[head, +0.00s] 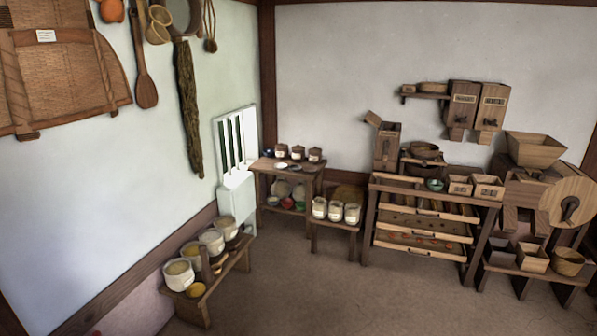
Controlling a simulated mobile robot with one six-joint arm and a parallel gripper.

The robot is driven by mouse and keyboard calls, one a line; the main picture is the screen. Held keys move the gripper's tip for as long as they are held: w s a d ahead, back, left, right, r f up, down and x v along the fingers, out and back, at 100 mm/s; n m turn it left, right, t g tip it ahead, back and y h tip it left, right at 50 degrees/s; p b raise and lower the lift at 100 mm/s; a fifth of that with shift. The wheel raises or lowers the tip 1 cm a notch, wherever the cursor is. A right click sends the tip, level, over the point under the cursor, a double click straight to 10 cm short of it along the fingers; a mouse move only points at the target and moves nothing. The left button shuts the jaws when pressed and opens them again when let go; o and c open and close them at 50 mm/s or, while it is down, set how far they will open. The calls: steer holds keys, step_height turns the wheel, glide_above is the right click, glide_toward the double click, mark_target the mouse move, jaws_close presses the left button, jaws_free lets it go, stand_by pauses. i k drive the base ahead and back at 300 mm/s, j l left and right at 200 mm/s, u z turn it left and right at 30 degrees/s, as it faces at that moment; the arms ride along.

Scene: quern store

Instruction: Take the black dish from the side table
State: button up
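The side table seems to be the small wooden table (312,171) in the far corner. A small dark dish (268,153) sits at the back left of its top; it looks black or dark blue, too small to tell. Two pale dishes lie in front, one of them a white dish (281,166). Several brown lidded jars (315,155) stand along the back of the top. Bowls and pale jars fill its lower shelf, among them a red bowl (287,203). My gripper is not in view.
A low bench (238,262) with pots stands along the left wall. A stool (343,224) with several white jars stands right of the table. A drawer rack (425,228) and a wooden mill (545,195) fill the right. The floor (310,290) in the middle is clear.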

mark_target(294, 167)
steer(key=i, duration=1)
steer(key=i+j, duration=0.15)
steer(key=i, duration=1.8)
steer(key=i+j+z, duration=0.1)
steer(key=i, duration=0.9)
steer(key=i+j+z, duration=0.2)
steer(key=i+z, duration=0.2)
steer(key=i+j+z, duration=0.35)
steer(key=i, duration=0.25)
steer(key=i+j+z, duration=0.4)
steer(key=i+j, duration=0.05)
